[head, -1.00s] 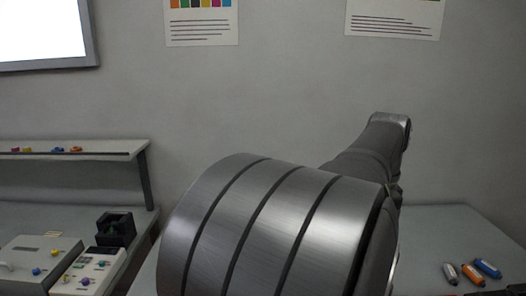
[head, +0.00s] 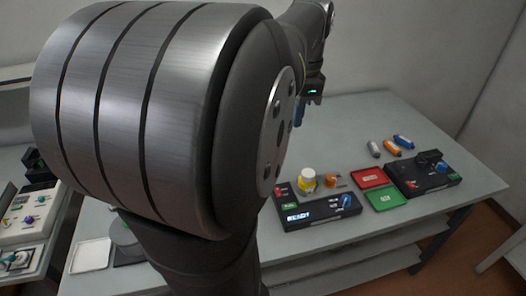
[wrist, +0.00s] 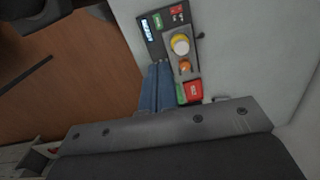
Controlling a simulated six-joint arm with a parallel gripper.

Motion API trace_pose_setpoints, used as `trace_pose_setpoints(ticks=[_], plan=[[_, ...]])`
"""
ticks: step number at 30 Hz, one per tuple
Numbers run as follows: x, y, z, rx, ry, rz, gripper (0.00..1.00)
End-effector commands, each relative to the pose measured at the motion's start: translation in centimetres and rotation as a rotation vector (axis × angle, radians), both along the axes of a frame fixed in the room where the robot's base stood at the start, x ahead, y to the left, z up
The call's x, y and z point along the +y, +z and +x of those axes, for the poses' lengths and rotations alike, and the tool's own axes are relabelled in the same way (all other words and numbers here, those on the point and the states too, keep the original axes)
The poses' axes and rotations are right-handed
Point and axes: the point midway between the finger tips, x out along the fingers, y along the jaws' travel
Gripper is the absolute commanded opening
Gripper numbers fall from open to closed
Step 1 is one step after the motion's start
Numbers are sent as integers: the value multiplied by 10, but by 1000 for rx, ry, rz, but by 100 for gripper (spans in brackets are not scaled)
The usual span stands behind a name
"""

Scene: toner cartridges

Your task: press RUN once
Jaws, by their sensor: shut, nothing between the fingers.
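A black control box (head: 318,211) with a lit display stands near the table's front edge in the head view. In the wrist view the green button (wrist: 158,21) shows beside the lit display (wrist: 147,27). My gripper (wrist: 160,67) has its blue fingers together and empty, apart from the green button. In the head view my gripper (head: 298,118) is above the table, partly hidden behind my arm.
A yellow, white-topped object (head: 308,181) and an orange piece (head: 334,180) stand behind the box. A red tray (head: 372,177) and a green tray (head: 387,199) lie to its right, then another black device (head: 442,178). Grey (head: 374,149), orange (head: 391,147) and blue (head: 403,141) cartridges lie farther back.

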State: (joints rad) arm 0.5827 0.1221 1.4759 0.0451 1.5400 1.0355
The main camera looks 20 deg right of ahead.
Motion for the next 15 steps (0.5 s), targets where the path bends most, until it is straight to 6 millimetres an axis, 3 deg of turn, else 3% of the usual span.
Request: trace_pose_setpoints(ticks=[5,15], plan=[[11,-42,8,-89,-220,148,0],[25,-123,22,-257,-984,546,0]])
